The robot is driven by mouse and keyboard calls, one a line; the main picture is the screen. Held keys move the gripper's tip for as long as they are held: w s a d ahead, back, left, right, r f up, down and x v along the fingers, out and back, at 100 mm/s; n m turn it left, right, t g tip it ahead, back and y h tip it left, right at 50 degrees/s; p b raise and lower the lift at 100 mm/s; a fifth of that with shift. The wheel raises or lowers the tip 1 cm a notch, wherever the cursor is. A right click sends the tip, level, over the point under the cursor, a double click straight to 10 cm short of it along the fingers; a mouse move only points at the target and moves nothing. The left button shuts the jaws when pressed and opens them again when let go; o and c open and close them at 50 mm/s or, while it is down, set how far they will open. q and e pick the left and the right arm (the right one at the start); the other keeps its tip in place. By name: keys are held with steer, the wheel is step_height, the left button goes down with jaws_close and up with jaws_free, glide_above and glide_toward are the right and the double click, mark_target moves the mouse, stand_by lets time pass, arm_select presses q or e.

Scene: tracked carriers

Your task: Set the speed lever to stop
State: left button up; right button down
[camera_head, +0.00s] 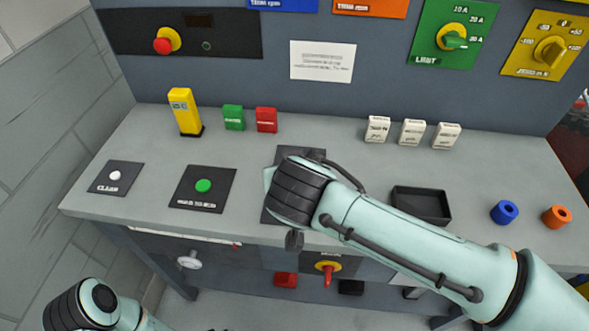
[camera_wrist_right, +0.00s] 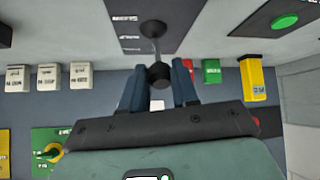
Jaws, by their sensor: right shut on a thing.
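The speed lever (camera_wrist_right: 155,45) is a thin grey rod with a black knob (camera_wrist_right: 159,75), on a dark plate with small white labels too blurred to read. In the head view my right wrist covers the lever, and only parts of its plate (camera_head: 301,154) show. My right gripper (camera_wrist_right: 159,72) has its two blue fingers on either side of the knob and is shut on it. The lever's setting cannot be read. My left arm shows at the lower left of the head view, with its gripper out of view.
Left of the plate are a green button (camera_head: 204,186) and a white button (camera_head: 115,175). A yellow block (camera_head: 185,111) and several labelled blocks stand along the back. A black tray (camera_head: 421,205), a blue ring (camera_head: 504,212) and an orange ring (camera_head: 556,216) are on the right.

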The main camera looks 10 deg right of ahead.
steer(key=shift+s+a+f, duration=0.15)
steer(key=shift+f, duration=0.1)
steer(key=c, duration=0.9)
jaws_free()
steer(key=shift+r, duration=0.1)
steer(key=shift+r, duration=0.15)
arm_select(q)
steer(key=s+d+r+g+h+p, duration=0.1)
steer(key=s+d+r+p, duration=0.1)
steer(key=s, duration=0.3)
steer(key=shift+d+r+g+p, duration=0.25)
steer(key=shift+r+g+p, duration=0.05)
steer(key=shift+r+p, duration=0.35)
arm_select(e)
steer(key=v, duration=1.3)
steer(key=shift+s, duration=0.1)
